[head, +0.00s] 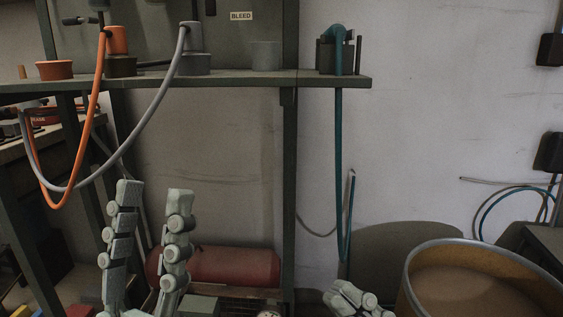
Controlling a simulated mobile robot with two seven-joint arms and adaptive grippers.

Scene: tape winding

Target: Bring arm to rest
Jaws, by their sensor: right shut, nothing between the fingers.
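My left gripper (154,192) stands upright at the lower left with its two grey fingers apart and nothing between them. It is below the shelf and in front of a red cylinder. My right gripper (347,297) shows only in part at the bottom edge, right of centre. Its fingers are together, and the rest of it is cut off by the frame.
A dark shelf (240,78) above carries an orange hose (97,95), a grey hose (160,100) and a teal hose (339,140), which hang down. The red cylinder (230,267) lies low behind my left gripper. A brown drum (470,258) stands at the lower right.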

